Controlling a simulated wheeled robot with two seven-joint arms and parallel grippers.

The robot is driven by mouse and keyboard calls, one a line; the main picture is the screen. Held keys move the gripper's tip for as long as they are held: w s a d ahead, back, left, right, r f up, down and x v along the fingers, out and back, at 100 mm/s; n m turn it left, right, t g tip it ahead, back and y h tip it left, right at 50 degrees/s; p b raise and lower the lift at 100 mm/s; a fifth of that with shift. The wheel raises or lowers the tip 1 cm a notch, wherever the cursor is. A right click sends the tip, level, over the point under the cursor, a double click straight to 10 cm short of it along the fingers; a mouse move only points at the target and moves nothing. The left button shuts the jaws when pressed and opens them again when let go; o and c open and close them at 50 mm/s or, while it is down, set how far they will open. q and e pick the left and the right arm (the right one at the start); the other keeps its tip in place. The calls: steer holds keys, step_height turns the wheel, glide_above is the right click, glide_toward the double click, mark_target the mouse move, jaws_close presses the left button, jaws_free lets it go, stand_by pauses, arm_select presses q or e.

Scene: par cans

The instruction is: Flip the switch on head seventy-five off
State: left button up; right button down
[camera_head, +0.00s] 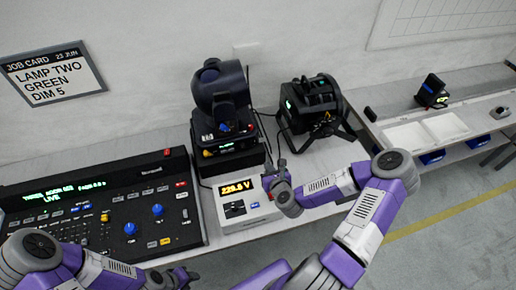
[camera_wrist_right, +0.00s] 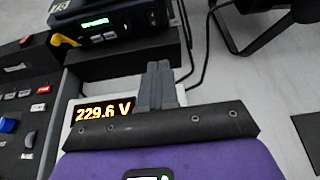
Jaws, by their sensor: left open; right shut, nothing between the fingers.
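A black moving-head light (camera_head: 222,105) stands upright on a black block behind the bench's middle. Its base, with a small lit display, also shows in the right wrist view (camera_wrist_right: 105,25). A second black head (camera_head: 312,103) with a lit display stands to its right. I cannot read the number on either, nor make out a switch for certain. My right gripper (camera_head: 280,172) is shut and empty, beside the voltage box and in front of the lights; its closed fingers (camera_wrist_right: 158,82) point toward the first head's base, apart from it. My left gripper (camera_head: 182,276) is open, low at the bottom edge.
A white box (camera_head: 248,220) reading about 229 V stands close to my right gripper. A lighting console (camera_head: 150,208) fills the left. Black cables hang behind the voltage box. White trays (camera_head: 445,127) and a small dark device (camera_head: 432,92) are on the right bench.

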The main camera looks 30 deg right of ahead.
glide_toward(254, 142)
steer(key=w+d+f, duration=0.2)
steer(key=w+f, duration=0.2)
steer(key=f, duration=0.1)
arm_select(q)
steer(key=shift+w+r, duration=0.1)
steer(key=shift+r, duration=0.05)
arm_select(e)
steer(key=shift+w, duration=0.55)
